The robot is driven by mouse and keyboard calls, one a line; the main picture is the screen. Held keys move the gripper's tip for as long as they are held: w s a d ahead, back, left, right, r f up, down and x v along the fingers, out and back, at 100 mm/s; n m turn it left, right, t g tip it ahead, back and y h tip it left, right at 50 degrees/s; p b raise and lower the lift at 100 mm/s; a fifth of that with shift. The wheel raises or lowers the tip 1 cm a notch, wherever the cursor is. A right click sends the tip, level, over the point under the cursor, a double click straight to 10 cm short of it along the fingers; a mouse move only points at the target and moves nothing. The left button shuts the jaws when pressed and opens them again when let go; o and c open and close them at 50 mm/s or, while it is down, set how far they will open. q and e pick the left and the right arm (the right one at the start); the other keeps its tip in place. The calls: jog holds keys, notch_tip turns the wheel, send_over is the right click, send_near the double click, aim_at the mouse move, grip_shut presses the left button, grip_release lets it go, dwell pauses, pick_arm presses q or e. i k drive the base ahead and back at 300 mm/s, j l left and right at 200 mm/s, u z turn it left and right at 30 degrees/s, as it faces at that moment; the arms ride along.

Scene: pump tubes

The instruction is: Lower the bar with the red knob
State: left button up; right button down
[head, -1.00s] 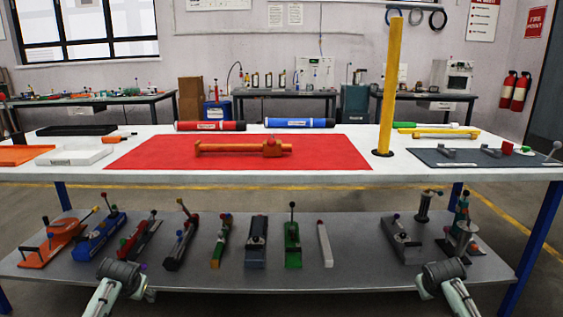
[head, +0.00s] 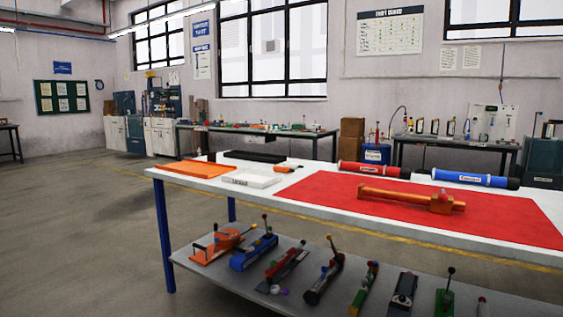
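Neither of my grippers shows in the head view. Several small lever devices stand in a row on the grey lower shelf (head: 340,292) of the table. They include an orange one (head: 212,247), a blue one (head: 252,256), a dark one with red parts (head: 284,268), a dark one with a red end (head: 322,282), and a green one (head: 362,295). A few have small round knobs on thin bars, and more than one knob looks reddish. At this size I cannot tell which bar is the task's one. The row's right end is cut off by the frame.
The white tabletop above carries a red mat (head: 480,225) with an orange bar tool (head: 400,198), red (head: 368,170) and blue (head: 470,178) tubes, and orange (head: 200,168) and white (head: 252,181) trays. A blue leg (head: 165,235) stands at the left corner. Floor at left is clear.

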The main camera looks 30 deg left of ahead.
aim_at(206, 123)
jog(key=u, duration=1.4)
jog(key=i+j+u, duration=0.15)
jog(key=i+u, duration=0.3)
jog(key=i, duration=0.5)
jog(key=i+l+u, duration=0.1)
jog(key=i+u, duration=0.3)
jog(key=i, duration=1.25)
jog(key=i+z, duration=0.3)
jog(key=i+j+z, duration=0.35)
jog(key=i, duration=0.15)
jog(key=i+j+z, duration=0.3)
jog(key=i+z, duration=0.25)
jog(key=z, duration=0.2)
jog(key=i+j+z, duration=0.2)
jog(key=z, duration=0.3)
jog(key=i+j+z, duration=0.25)
jog(key=z, duration=0.2)
jog(key=i+l, duration=0.1)
jog(key=l, duration=0.15)
jog(key=i+l, duration=0.1)
jog(key=l, duration=0.15)
